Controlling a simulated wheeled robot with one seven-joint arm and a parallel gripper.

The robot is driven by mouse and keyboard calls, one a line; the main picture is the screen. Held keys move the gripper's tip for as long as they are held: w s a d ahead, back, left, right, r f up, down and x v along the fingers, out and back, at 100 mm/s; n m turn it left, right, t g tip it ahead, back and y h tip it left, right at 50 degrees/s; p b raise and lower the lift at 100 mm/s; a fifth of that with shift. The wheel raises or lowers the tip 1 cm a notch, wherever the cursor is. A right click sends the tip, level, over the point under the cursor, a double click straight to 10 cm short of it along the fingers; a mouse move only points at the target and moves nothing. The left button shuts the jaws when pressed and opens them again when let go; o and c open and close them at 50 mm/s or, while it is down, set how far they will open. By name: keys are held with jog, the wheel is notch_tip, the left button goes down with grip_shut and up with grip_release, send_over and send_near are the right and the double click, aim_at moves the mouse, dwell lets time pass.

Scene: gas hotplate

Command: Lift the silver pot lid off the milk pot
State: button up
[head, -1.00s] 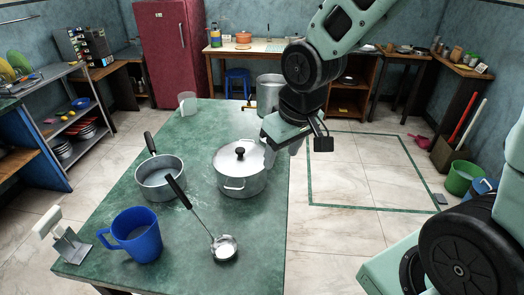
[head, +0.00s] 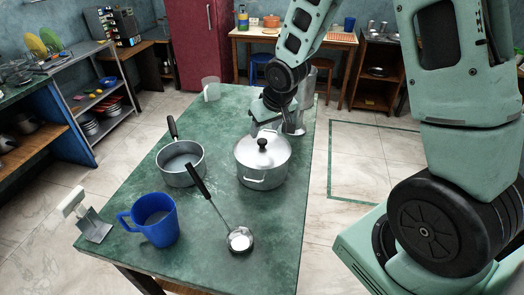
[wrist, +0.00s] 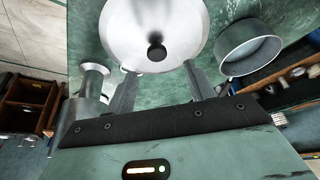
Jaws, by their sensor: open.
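The silver pot lid (head: 250,152) with a black knob (head: 262,143) sits on the silver milk pot (head: 263,178) on the green table. In the wrist view the lid (wrist: 130,30) fills the top middle, with its knob (wrist: 156,52) between and just beyond the fingertips. My gripper (head: 266,128) is open and empty at the far side of the lid, in front of the knob; its fingers also show in the wrist view (wrist: 159,68). I cannot tell whether the fingers touch the lid. The pot's body is hidden under the lid in the wrist view.
An open saucepan (head: 181,170) stands left of the pot, a ladle (head: 239,240) lies in front, and a blue jug (head: 156,220) stands near left. A tall metal pot (head: 296,118) is close behind my gripper. A clear jug (head: 211,90) stands at the far left.

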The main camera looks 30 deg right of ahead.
aim_at(262, 140)
jog(key=shift+d+p+x, duration=0.2)
jog(key=shift+p+x, duration=0.15)
jog(key=shift+x, duration=2.65)
jog(key=shift+s+f, duration=0.1)
jog(key=shift+s, duration=0.05)
jog(key=c, duration=1.1)
